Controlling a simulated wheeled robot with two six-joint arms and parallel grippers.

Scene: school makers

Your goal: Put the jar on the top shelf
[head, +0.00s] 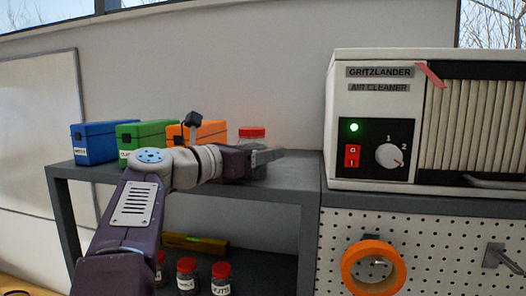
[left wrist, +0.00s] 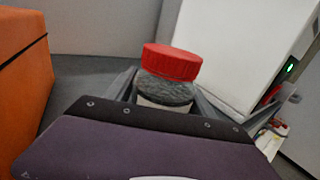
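The jar (head: 252,134) has a red lid and dark grey contents. In the head view it is upright at the top shelf (head: 295,172), right of the orange box. My left gripper (head: 265,157) reaches in from the left, and its near finger hides the jar's lower part. In the left wrist view the jar (left wrist: 168,80) is between the two fingers, which lie close against both sides; the gripper looks shut on it. Whether the jar's base touches the shelf is hidden. My right gripper is not in view.
Blue (head: 92,143), green (head: 140,136) and orange (head: 205,131) boxes stand on the top shelf's left. The air cleaner (head: 380,170) stands to the right. Several red-lidded jars (head: 187,280) and a yellow level (head: 195,244) are below. The top shelf's right end is clear.

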